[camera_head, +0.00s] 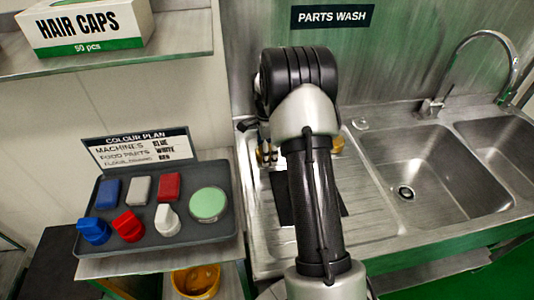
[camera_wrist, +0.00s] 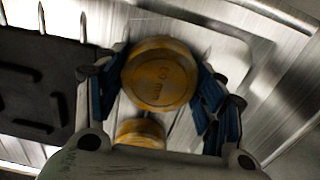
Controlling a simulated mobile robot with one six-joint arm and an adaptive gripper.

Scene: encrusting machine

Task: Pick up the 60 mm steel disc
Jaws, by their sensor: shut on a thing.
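A round, worn yellow-brown disc (camera_wrist: 159,75) marked with a number and "mm" shows in the wrist view; the first digit is hard to read. My gripper (camera_wrist: 158,80) has its blue-padded fingers shut on it, one on each side. A second yellow-brown round piece (camera_wrist: 140,132) lies nearer the gripper's palm, partly cut off by it.
The ribbed steel drainboard (camera_head: 265,235) lies under the arm, with a dark slotted mat (camera_wrist: 40,90) on it. Sink bowls (camera_head: 410,170) and a tap (camera_head: 440,100) are at the right.

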